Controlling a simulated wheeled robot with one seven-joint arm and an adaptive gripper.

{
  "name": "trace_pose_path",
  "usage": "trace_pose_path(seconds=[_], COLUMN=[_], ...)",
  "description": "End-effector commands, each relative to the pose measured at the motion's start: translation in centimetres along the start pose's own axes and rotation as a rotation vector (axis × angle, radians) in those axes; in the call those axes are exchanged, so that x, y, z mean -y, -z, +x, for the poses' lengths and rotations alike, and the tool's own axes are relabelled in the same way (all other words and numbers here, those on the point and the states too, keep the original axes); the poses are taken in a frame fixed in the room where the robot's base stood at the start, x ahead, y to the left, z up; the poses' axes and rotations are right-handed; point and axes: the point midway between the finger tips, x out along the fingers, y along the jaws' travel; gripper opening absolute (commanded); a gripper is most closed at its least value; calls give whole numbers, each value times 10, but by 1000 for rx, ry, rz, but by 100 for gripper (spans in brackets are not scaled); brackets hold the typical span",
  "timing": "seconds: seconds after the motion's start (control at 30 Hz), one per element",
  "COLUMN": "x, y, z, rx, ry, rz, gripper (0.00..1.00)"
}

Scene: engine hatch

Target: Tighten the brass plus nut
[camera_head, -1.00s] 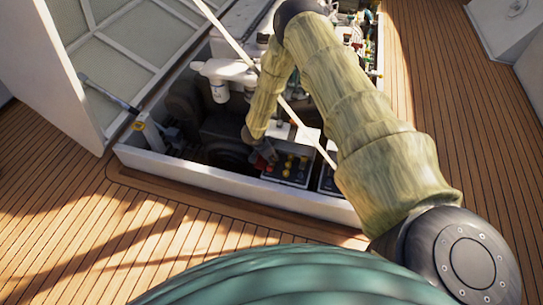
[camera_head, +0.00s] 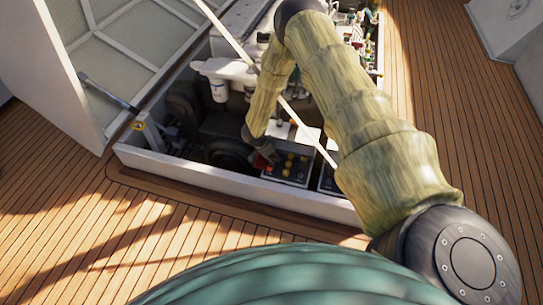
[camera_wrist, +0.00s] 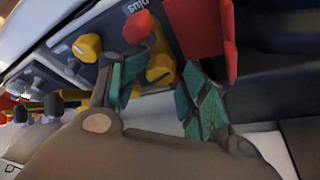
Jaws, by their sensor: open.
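In the wrist view my gripper (camera_wrist: 155,85) is open, with green-padded fingers on either side of a yellow-brass piece (camera_wrist: 161,66). This piece is partly hidden by the left finger and sits near upside-down "plus" lettering (camera_wrist: 138,6). It may be the brass plus nut; I cannot tell whether either finger touches it. A large red cover (camera_wrist: 204,30) rises just behind the right finger. In the head view my gripper (camera_head: 264,155) is small and dark, over the left side of a black battery box (camera_head: 288,178); the nut is not clear there.
Another yellow knob (camera_wrist: 88,47) and a small red piece (camera_wrist: 137,26) sit near the left finger. In the head view a white hatch frame (camera_head: 200,176) surrounds the engine bay, an open hatch lid (camera_head: 120,60) stands left, and a thin pale rod (camera_head: 236,40) crosses the bay.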

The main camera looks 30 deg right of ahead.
Motion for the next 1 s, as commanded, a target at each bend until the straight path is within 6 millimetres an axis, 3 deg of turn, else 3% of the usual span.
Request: trace_pose_path(seconds=[0.53, 1.0], x=[1, 1], y=[0, 0], z=[-64, -76], rx=[1, 1], ry=[2, 1], rz=[0, 0], gripper=[48, 48])
